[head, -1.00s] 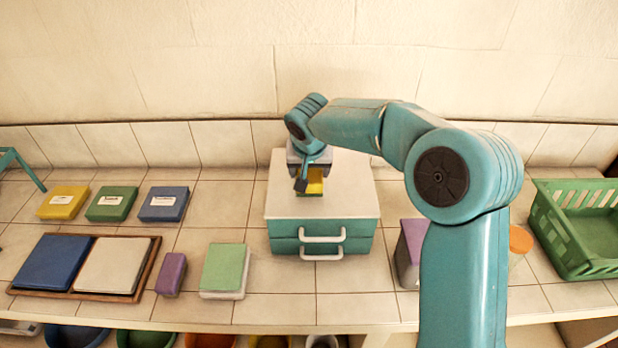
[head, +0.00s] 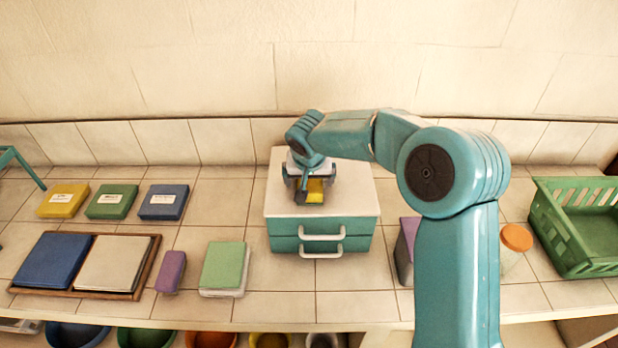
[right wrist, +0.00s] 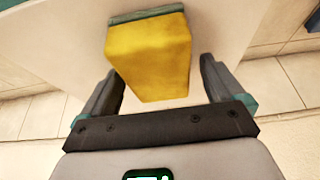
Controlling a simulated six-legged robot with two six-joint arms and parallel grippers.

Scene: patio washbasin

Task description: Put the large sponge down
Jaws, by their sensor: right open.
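The large sponge, a yellow block with a green layer, lies on the white top of the teal drawer unit (head: 352,205). In the head view a small part of the yellow sponge (head: 315,197) shows below my right gripper (head: 314,188). In the right wrist view the sponge (right wrist: 150,58) sits between the two fingers of my right gripper (right wrist: 161,70), with a visible gap on each side. The right gripper is open around it. The gripper hides much of the sponge in the head view. My left gripper is not in view.
Yellow (head: 63,200), green (head: 111,202) and blue (head: 164,203) boxes stand at the left. In front are a wooden tray (head: 150,262), a purple block (head: 171,272) and a green-topped block (head: 224,268). An orange-lidded jar (head: 516,238) and green basket (head: 570,245) are right.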

